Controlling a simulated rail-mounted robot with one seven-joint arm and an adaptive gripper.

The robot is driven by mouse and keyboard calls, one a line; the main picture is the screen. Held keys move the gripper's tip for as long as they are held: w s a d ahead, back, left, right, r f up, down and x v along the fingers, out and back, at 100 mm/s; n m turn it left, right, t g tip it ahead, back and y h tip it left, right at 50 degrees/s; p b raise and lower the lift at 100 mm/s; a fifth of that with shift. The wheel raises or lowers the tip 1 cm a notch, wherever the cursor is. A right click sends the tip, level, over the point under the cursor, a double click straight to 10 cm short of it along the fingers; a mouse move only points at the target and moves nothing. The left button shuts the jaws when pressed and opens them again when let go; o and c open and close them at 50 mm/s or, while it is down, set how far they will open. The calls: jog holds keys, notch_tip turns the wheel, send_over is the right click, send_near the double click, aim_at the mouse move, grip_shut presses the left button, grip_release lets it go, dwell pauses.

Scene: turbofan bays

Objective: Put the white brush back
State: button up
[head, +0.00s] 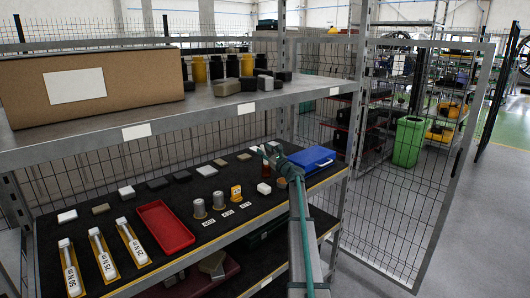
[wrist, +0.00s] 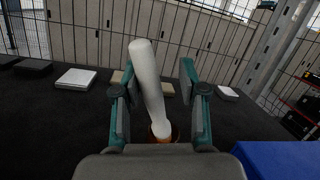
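A white, rod-like thing, seemingly the white brush (wrist: 150,85), stands tilted between the fingers of my gripper (wrist: 158,95) in the wrist view. Dark gaps show on both sides of it, so the fingers look open around it and apart from it. Its lower end meets a small round reddish-brown holder (wrist: 160,138), mostly hidden by my gripper. In the head view my gripper (head: 271,154) is over the right part of the dark shelf mat, with a small reddish holder (head: 266,171) just below it.
A blue case (head: 312,158) lies close to the right of my gripper. The upper shelf (head: 200,110) overhangs behind; a mesh fence stands at the back.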

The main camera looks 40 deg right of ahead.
jog(key=shift+r, duration=0.1)
jog(key=shift+r+p, duration=0.8)
jog(key=shift+p, duration=0.1)
jog(key=b+v, duration=0.4)
jog(key=v, duration=0.8)
jog(key=shift+f, duration=0.3)
